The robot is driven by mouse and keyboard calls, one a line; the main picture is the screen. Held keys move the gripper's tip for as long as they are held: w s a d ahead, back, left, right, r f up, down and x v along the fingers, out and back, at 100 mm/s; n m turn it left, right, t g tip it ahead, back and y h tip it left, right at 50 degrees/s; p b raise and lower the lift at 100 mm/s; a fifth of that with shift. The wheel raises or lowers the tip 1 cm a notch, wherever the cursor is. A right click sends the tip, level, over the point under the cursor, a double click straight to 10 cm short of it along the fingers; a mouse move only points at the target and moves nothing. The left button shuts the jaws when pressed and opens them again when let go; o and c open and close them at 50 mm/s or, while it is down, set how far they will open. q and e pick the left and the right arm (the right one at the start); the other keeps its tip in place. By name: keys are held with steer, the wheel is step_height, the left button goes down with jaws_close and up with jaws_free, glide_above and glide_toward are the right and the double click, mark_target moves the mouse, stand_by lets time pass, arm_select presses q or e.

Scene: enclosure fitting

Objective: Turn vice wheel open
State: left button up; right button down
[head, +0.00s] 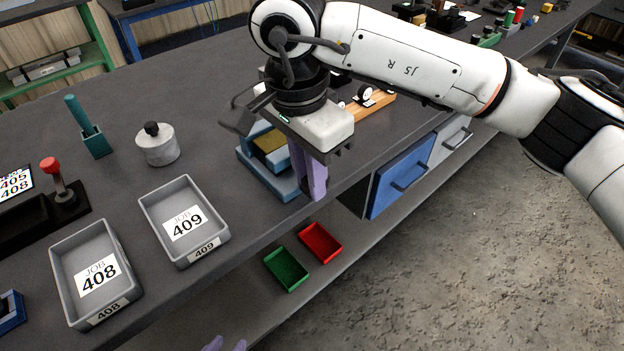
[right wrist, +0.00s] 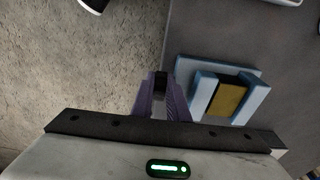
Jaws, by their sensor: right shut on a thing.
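The blue vice (head: 257,175) stands at the bench's front edge in the head view, with a yellow block (head: 269,141) between its jaws. It also shows in the right wrist view (right wrist: 208,100), right of my fingers. My right gripper (head: 314,190) points down just in front of the vice, its purple fingers beside the bench edge. In the right wrist view it is shut on a small dark piece (right wrist: 160,84), which appears to be the vice wheel; the fingers hide most of it.
Grey trays marked 408 (head: 88,262) and 409 (head: 160,205) stand on the bench left of the vice. A blue drawer (head: 402,178) is right of my right gripper. Green (head: 287,270) and red (head: 320,243) bins lie on the lower shelf.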

mark_target(305, 186)
steer(key=c, duration=1.7)
jaws_free()
steer(key=shift+r, duration=0.1)
steer(key=r, duration=0.6)
steer(key=a+r, duration=0.1)
steer(key=r, duration=0.3)
steer(key=shift+s+r, duration=0.1)
steer(key=shift+s, duration=0.2)
